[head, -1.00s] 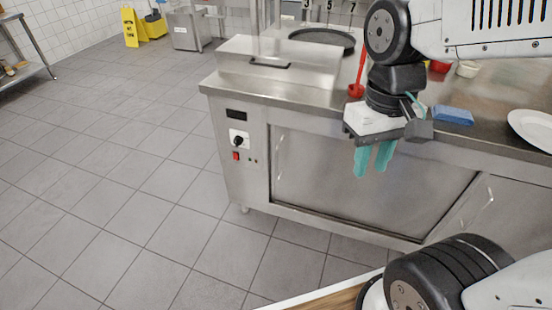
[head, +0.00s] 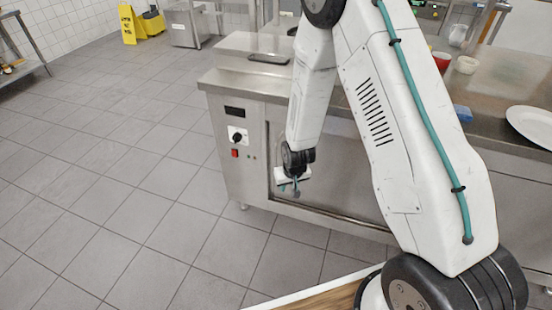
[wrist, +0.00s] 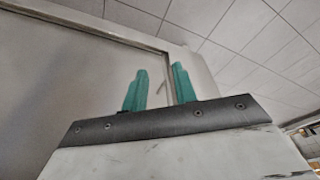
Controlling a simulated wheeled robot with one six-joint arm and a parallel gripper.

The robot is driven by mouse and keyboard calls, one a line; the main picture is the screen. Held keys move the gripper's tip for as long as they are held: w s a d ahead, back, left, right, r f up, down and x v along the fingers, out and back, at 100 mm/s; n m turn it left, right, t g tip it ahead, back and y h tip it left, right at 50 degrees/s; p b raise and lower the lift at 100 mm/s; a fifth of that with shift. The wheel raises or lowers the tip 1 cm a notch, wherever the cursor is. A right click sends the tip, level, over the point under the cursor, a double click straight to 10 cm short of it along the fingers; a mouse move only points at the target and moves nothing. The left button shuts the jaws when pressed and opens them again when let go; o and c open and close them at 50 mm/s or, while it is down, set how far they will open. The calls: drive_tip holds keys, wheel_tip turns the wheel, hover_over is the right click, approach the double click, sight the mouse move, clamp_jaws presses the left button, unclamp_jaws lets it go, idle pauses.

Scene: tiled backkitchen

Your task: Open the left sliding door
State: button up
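The left sliding door (head: 345,175) is a plain steel panel in the counter's front, partly hidden behind my arm; it appears closed. My gripper (head: 296,190) is low at the door's left end, near the frame post beside the control panel. In the wrist view the two teal fingers of my gripper (wrist: 160,70) stand apart, pointing towards the door (wrist: 60,85) and its frame edge. A small thin grey piece, perhaps the door handle (wrist: 162,89), shows between the fingers; I cannot tell whether they touch it.
The steel counter (head: 228,80) carries a white plate (head: 532,125), a blue sponge (head: 462,113) and bowls. A control panel (head: 237,137) with a knob is left of the door. A yellow wet-floor sign (head: 128,24) stands far back. The tiled floor (head: 150,225) at left is clear.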

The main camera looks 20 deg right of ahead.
drive_tip(key=w+f+t, duration=0.3)
drive_tip(key=f, duration=0.4)
drive_tip(key=w+f+t, duration=0.3)
drive_tip(key=f, duration=0.3)
drive_tip(key=t, duration=0.9)
approach(276, 159)
drive_tip(key=w, duration=0.4)
drive_tip(key=shift+m+h, duration=0.3)
drive_tip(key=shift+h, duration=0.1)
drive_tip(key=w, duration=0.6)
drive_tip(key=shift+w+f, duration=0.1)
drive_tip(key=shift+w, duration=0.25)
clamp_jaws()
